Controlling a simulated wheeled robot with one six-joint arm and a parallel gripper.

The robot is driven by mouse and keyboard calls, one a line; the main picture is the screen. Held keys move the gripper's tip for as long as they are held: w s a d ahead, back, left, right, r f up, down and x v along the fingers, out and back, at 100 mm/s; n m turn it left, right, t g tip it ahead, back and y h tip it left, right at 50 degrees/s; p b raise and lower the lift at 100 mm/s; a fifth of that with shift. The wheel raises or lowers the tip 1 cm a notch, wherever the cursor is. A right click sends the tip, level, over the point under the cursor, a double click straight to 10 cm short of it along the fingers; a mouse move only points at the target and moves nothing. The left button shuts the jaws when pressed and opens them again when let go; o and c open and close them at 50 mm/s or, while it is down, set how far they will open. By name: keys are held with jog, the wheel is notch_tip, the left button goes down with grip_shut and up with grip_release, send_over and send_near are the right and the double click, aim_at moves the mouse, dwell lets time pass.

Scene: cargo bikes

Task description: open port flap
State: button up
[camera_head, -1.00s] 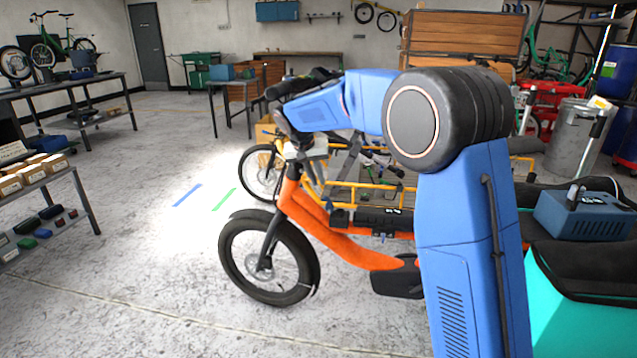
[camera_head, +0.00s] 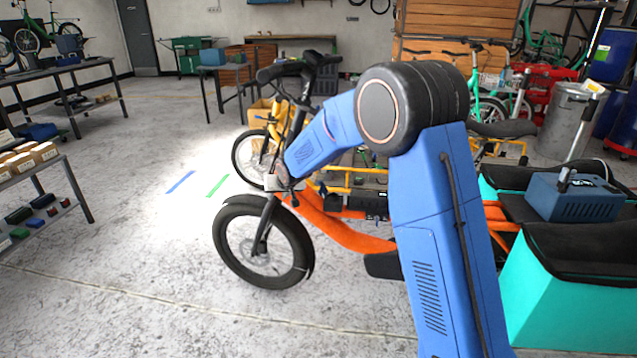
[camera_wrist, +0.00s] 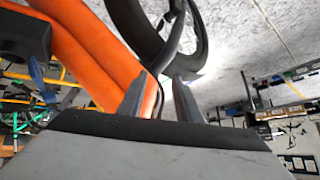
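The orange cargo bike (camera_head: 345,236) stands in the middle of the head view, with a black battery case (camera_head: 360,204) on its frame. In the wrist view its orange frame tubes (camera_wrist: 85,45) cross the upper left, with a black case (camera_wrist: 25,33) at the left edge. I cannot make out the port flap in either view. My gripper (camera_wrist: 159,82) has its two fingers apart with nothing held between them. It is close to the orange frame near the front wheel (camera_wrist: 180,30); I cannot tell whether it touches. My forearm hides part of the frame in the head view.
A teal cargo box (camera_head: 560,290) with a blue toolbox (camera_head: 575,197) on it stands close at right. A yellow bike (camera_head: 255,155) is behind the orange one. A shelf (camera_head: 45,195) is at left. The floor at front left is clear.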

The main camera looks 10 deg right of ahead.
notch_tip(320, 180, down, 2)
jog(key=t+y, duration=0.1)
jog(key=t, duration=0.1)
jog(key=n+t+h, duration=0.3)
jog(key=t+h, duration=0.4)
jog(key=t, duration=0.5)
send_near(319, 184)
jog(key=x, duration=1.1)
jog(key=shift+w, duration=0.15)
jog(key=shift+c, duration=0.3)
jog(key=shift+m, duration=0.3)
grip_shut()
